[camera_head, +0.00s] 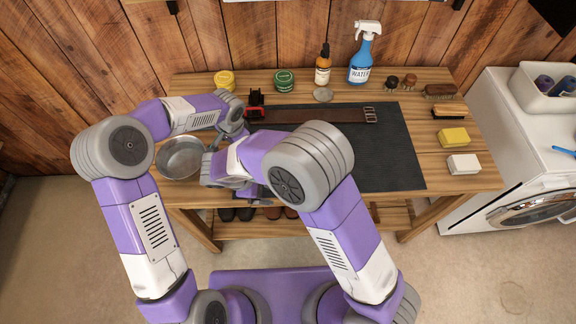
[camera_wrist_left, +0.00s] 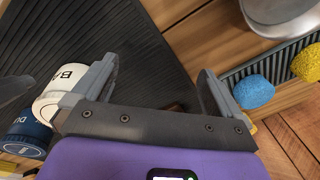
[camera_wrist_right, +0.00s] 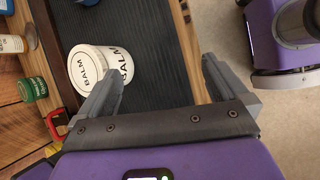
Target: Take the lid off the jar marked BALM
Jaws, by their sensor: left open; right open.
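The white jar marked BALM (camera_wrist_right: 118,62) stands on the dark mat in the right wrist view, its white lid (camera_wrist_right: 88,72) on it and also lettered BALM. Part of it shows in the left wrist view (camera_wrist_left: 58,92), beside a finger of my left gripper. My arms hide it in the head view. My left gripper (camera_wrist_left: 158,75) is open with nothing between its fingers. My right gripper (camera_wrist_right: 162,68) is open and empty, one finger close to the jar in the picture; contact cannot be told.
A blue-lidded container (camera_wrist_left: 30,130) is close to the jar. A metal bowl (camera_head: 180,157) stands at the table's left. A leather strap (camera_head: 310,128) lies on the dark mat (camera_head: 395,165). A green tin (camera_head: 284,81), yellow tin (camera_head: 224,80) and spray bottle (camera_head: 361,62) line the back.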

